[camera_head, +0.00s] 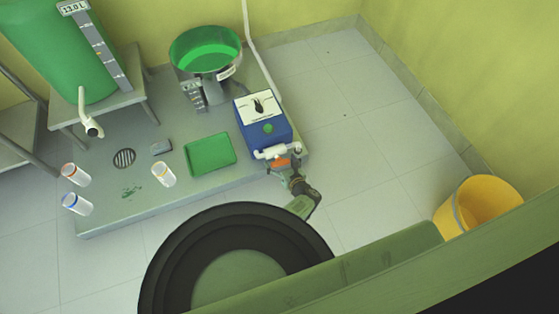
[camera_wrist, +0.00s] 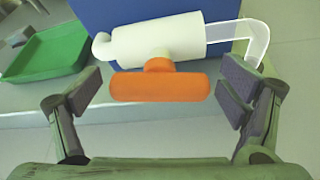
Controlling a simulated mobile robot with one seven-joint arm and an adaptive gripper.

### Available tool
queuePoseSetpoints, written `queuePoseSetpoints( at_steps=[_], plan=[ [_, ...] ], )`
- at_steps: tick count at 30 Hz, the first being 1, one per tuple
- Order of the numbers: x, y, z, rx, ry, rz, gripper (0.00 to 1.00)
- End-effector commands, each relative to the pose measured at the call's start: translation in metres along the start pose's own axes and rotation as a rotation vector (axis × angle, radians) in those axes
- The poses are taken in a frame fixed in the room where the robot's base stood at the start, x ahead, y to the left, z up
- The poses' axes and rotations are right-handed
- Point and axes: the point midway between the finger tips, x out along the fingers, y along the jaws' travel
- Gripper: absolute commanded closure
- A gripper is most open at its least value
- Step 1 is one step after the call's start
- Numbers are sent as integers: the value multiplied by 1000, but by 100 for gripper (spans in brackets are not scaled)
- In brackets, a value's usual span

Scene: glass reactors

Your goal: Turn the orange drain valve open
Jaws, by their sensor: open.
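The orange drain valve (camera_wrist: 160,85) is a flat handle lying crosswise on a short orange stem under a white pipe (camera_wrist: 160,40). It also shows in the head view (camera_head: 281,163), small, at the front of the blue box (camera_head: 264,128). My gripper (camera_wrist: 165,90) is open. No contact shows. In the head view my gripper (camera_head: 285,176) is at the front of the blue box, and its fingers are too small to make out there.
A green tray (camera_head: 210,154) lies left of the blue box on the grey platform. A green vessel (camera_head: 206,50) is behind. A yellow bucket (camera_head: 478,204) stands right. The tiled floor (camera_head: 360,120) right of the box is clear.

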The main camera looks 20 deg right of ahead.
Motion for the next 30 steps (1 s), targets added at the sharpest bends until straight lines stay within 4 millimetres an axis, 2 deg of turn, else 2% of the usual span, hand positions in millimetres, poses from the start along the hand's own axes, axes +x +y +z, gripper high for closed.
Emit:
queuePoseSetpoints(
  at_steps=[2,23,30],
  plan=[
    [0,0,0,0,0,0,11],
    [0,0,0,0,0,0,58],
    [0,2,2,-81,0,-33,58]
  ],
)
